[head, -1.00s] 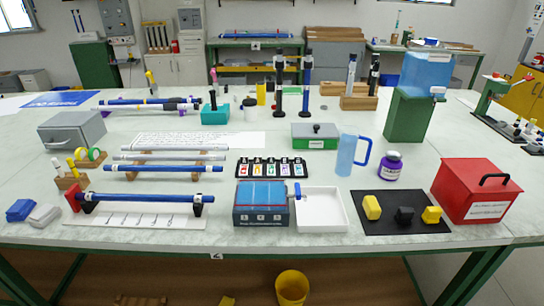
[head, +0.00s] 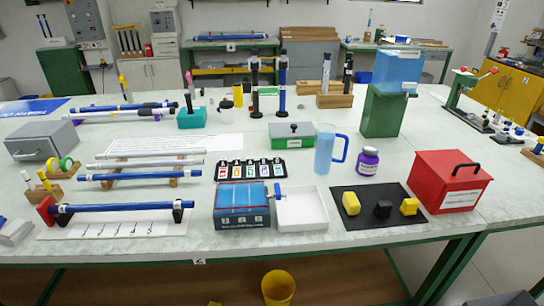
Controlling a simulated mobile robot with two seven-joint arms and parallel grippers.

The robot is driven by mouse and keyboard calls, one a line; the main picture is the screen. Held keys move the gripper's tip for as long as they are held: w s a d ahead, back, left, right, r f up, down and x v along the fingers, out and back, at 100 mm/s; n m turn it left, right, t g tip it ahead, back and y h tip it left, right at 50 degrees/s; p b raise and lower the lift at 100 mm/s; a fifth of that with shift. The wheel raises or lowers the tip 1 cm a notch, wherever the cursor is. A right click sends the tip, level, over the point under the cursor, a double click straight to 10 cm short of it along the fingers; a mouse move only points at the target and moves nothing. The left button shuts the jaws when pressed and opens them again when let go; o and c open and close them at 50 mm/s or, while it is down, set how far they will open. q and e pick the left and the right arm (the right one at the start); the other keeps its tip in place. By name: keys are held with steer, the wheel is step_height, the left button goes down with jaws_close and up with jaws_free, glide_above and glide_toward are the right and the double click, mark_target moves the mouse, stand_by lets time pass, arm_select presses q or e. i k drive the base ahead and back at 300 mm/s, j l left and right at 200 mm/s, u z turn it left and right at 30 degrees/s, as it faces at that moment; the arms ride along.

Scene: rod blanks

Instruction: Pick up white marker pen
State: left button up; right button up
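A small wooden holder (head: 48,193) at the left of the table carries two slim upright pens with white and yellow parts, the left one (head: 28,180) and the right one (head: 44,180). They are too small for me to tell which, if either, is the white marker pen. Rolls of yellow and green tape stand beside them. Neither of my grippers shows in the head view.
Blue and white rods rest on racks (head: 174,179) at the left. A blue box (head: 241,221), white tray (head: 320,224), black mat (head: 352,224), red box (head: 447,188) and blue jug (head: 323,152) stand near the front and right. Bare tabletop lies between them.

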mark_target(24, 173)
steer(key=j+u, duration=0.35)
steer(key=i+j+u, duration=0.1)
steer(key=j+u, duration=0.2)
steer(key=j, duration=0.2)
steer(key=i+j+u, duration=0.1)
steer(key=j+u, duration=0.25)
